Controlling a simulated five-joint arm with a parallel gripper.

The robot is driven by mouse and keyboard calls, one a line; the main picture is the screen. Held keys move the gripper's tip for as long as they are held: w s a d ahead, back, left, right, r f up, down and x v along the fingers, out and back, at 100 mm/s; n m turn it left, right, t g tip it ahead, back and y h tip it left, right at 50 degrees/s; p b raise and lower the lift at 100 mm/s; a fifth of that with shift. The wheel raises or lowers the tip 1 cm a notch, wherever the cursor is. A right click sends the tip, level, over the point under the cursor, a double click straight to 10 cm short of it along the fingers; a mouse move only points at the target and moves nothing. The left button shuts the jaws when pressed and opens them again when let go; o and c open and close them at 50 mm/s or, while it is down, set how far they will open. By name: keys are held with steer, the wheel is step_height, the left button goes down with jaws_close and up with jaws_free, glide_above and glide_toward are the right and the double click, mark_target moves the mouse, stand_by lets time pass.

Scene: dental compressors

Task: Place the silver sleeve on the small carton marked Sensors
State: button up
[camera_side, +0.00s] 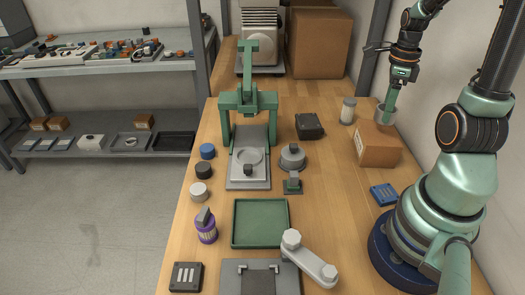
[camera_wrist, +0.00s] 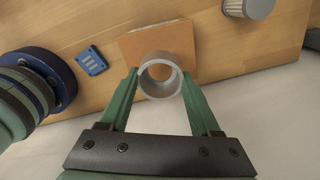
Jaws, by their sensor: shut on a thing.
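The silver sleeve (camera_wrist: 160,76) is a short open ring held between the green fingers of my gripper (camera_wrist: 159,84) in the wrist view. In the side view the sleeve (camera_side: 386,114) shows at the tip of my gripper (camera_side: 389,108), over the back of a small brown carton (camera_side: 379,146). The carton also shows behind the sleeve in the wrist view (camera_wrist: 135,46). My gripper is shut on the sleeve. I cannot tell whether the sleeve touches the carton top. No marking on the carton is readable.
A ribbed canister (camera_side: 348,110) stands left of the carton, and a blue block (camera_side: 383,194) lies in front of it. A green tray (camera_side: 260,222), a green press (camera_side: 248,105) and several small parts stand further left. A large carton (camera_side: 320,42) is at the back.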

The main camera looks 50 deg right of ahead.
steer(key=shift+f, duration=1.95)
steer(key=o, duration=1.4)
steer(key=shift+f, duration=0.1)
step_height(320, 180, up, 12)
steer(key=w+a+r+n+t, duration=0.2)
steer(key=w+a+n, duration=0.1)
steer(key=a+n, duration=0.9)
steer(key=w+a+r+n+t, duration=0.1)
steer(key=w+a+n+t, duration=0.2)
steer(key=a+n, duration=0.8)
steer(key=w+n, duration=0.1)
steer(key=n, duration=0.7)
steer(key=shift+w+a+r+t, duration=0.25)
steer(key=shift+a+r+t, duration=0.05)
steer(key=shift+a+r, duration=0.1)
